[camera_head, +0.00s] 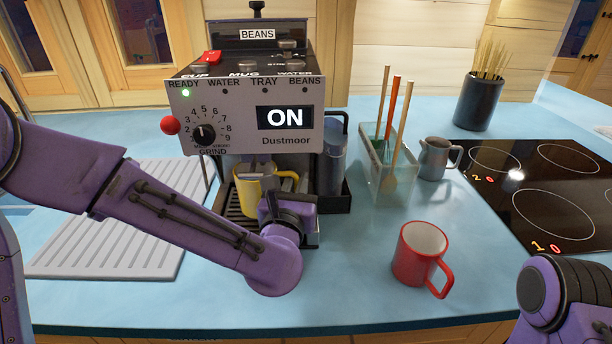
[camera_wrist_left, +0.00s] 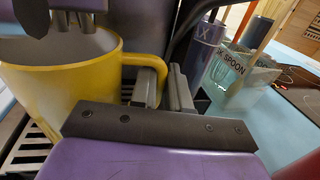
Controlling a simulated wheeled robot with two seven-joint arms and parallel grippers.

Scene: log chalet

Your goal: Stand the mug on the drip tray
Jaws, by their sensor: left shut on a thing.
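The yellow mug (camera_head: 249,197) is upright under the spouts of the coffee machine (camera_head: 245,110), over the slatted drip tray (camera_head: 232,212). In the left wrist view the mug (camera_wrist_left: 75,80) fills the left side, its handle toward the right, with the tray's slats (camera_wrist_left: 28,150) below it. I cannot tell whether its base touches the slats. My left gripper (camera_head: 286,190) is shut on the mug's handle; its fingers (camera_wrist_left: 164,84) show there in the left wrist view. My arm hides part of the tray. My right gripper is out of view; only its arm shows at lower right.
A red mug (camera_head: 417,254) stands on the blue counter at right. A glass spoon holder (camera_head: 388,175), a grey jug (camera_head: 434,160) and a hob (camera_head: 540,190) are behind it. A dark canister (camera_head: 333,165) stands beside the machine. A ribbed drainboard (camera_head: 110,255) lies at left.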

